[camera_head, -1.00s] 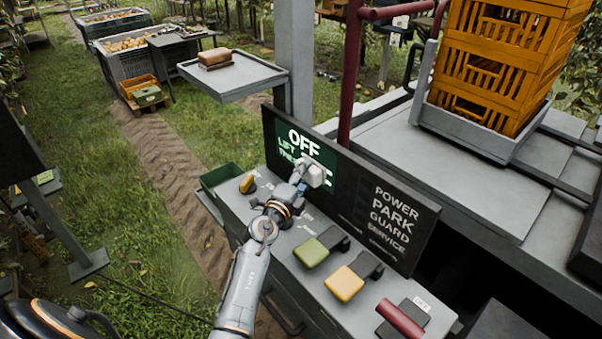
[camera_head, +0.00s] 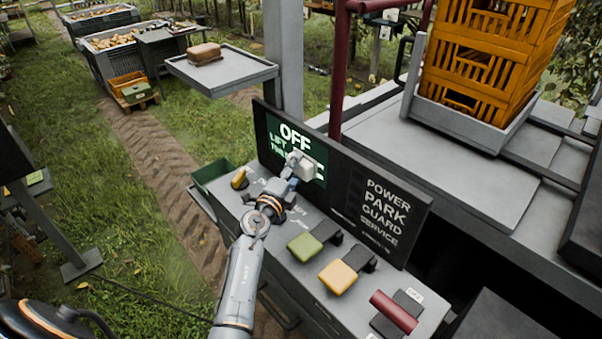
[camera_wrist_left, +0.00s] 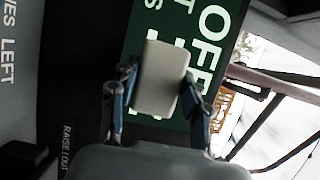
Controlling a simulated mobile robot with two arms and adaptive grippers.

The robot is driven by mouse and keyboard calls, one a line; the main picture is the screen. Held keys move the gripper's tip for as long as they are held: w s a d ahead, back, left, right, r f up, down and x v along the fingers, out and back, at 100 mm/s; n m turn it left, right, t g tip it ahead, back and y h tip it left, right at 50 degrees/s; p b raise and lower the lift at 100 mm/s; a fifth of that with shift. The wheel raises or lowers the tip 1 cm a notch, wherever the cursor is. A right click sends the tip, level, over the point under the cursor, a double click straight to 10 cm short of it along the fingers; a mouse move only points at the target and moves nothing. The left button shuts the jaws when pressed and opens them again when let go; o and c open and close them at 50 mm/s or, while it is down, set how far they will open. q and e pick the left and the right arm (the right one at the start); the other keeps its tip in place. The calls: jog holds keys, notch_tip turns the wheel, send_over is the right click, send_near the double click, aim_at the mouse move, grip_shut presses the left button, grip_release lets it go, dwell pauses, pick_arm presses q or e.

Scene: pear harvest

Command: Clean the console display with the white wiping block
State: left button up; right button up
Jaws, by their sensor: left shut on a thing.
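The console display (camera_head: 278,130) is a green lit panel with white text starting "OFF", on the left part of a dark upright board. It also shows in the left wrist view (camera_wrist_left: 214,30). My left gripper (camera_head: 294,178) is shut on the white wiping block (camera_head: 315,171), in front of the display's lower right part. In the left wrist view the block (camera_wrist_left: 160,78) sits between the two fingers and covers part of the text. I cannot tell whether it touches the screen. My right gripper is not in view.
The console top bears a yellow knob (camera_head: 239,179), a green lever (camera_head: 305,246), a yellow lever (camera_head: 338,277) and a red handle (camera_head: 394,311). A dark green bin (camera_head: 211,172) is at its left end. A tray (camera_head: 222,80) stands behind, and orange crates (camera_head: 492,60) are stacked at right.

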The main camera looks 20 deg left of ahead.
pick_arm(q)
jog(key=shift+w+a+r, duration=0.1)
jog(key=shift+w+a, duration=0.25)
jog(key=shift+a, duration=0.45)
jog(key=shift+w+a+f, duration=0.1)
jog(key=shift+w+a, duration=0.2)
jog(key=shift+a, duration=0.5)
jog(key=shift+w+a+r, duration=0.1)
jog(key=shift+w+a, duration=0.25)
jog(key=shift+a, duration=0.45)
jog(key=shift+w+a, duration=0.35)
jog(key=shift+a, duration=0.4)
jog(key=shift+w+a+b, duration=0.2)
jog(key=shift+w+a, duration=0.15)
jog(key=shift+a, duration=0.4)
jog(key=shift+w+a+b, duration=0.15)
jog(key=shift+w+a, duration=0.15)
jog(key=shift+a, duration=0.45)
jog(key=shift+w+a+b, duration=0.2)
jog(key=shift+a, duration=0.35)
jog(key=shift+w+a+b, duration=0.2)
jog(key=shift+a, duration=0.3)
jog(key=shift+w+a, duration=0.15)
jog(key=shift+a, duration=0.25)
